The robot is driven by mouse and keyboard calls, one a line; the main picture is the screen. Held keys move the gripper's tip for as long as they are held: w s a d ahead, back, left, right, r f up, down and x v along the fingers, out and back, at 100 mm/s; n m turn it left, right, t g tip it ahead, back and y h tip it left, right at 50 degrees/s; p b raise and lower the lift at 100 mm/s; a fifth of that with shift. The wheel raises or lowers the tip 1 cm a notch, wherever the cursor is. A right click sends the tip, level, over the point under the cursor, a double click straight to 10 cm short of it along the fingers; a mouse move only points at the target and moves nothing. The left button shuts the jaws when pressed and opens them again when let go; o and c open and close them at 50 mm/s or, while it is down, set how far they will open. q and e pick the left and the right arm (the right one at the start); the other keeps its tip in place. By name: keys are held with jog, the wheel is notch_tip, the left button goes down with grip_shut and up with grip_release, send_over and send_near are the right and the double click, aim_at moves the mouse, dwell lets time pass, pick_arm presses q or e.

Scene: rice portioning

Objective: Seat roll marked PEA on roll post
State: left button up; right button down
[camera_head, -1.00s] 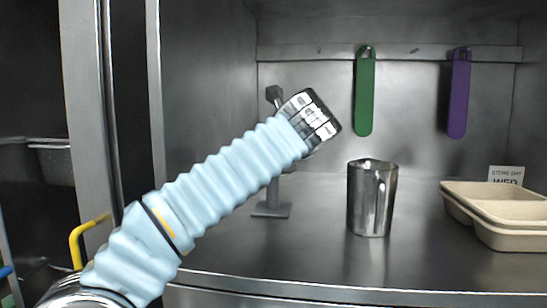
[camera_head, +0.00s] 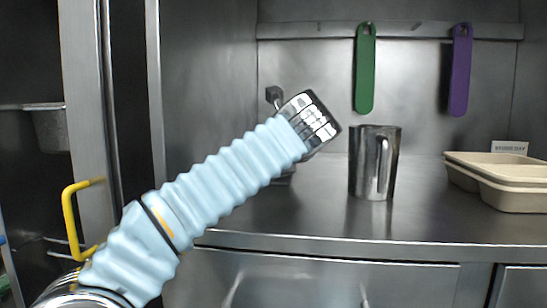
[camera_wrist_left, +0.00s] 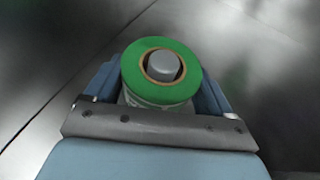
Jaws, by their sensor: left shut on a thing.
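My left gripper (camera_wrist_left: 158,93) is shut on a roll (camera_wrist_left: 135,58), green on its end face with a pale side and a tan core. No marking can be read on it. The rounded grey top of the roll post (camera_wrist_left: 162,67) shows inside the core, with the roll around it. I cannot tell how far down the roll sits. In the head view my left arm hides the roll and most of the post; part of its grey base (camera_head: 286,179) shows below the wrist. My right gripper is not in view.
A steel mug (camera_head: 367,165) stands on the steel counter right of my wrist. Tan trays (camera_head: 510,190) and a small sign (camera_head: 510,147) are farther right. Green (camera_head: 364,75) and purple (camera_head: 460,75) tools hang on the back rail. A yellow handle (camera_head: 70,220) is at left.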

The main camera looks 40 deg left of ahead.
pick_arm(q)
jog(key=shift+f, duration=0.25)
jog(key=o, duration=1)
jog(key=shift+c, duration=0.2)
jog(key=p+v, duration=0.2)
jog(key=v, duration=1.1)
jog(key=shift+d+r+p, duration=0.1)
jog(key=shift+r+p, duration=0.1)
jog(key=shift+p, duration=0.2)
jog(key=shift+s+d, duration=0.2)
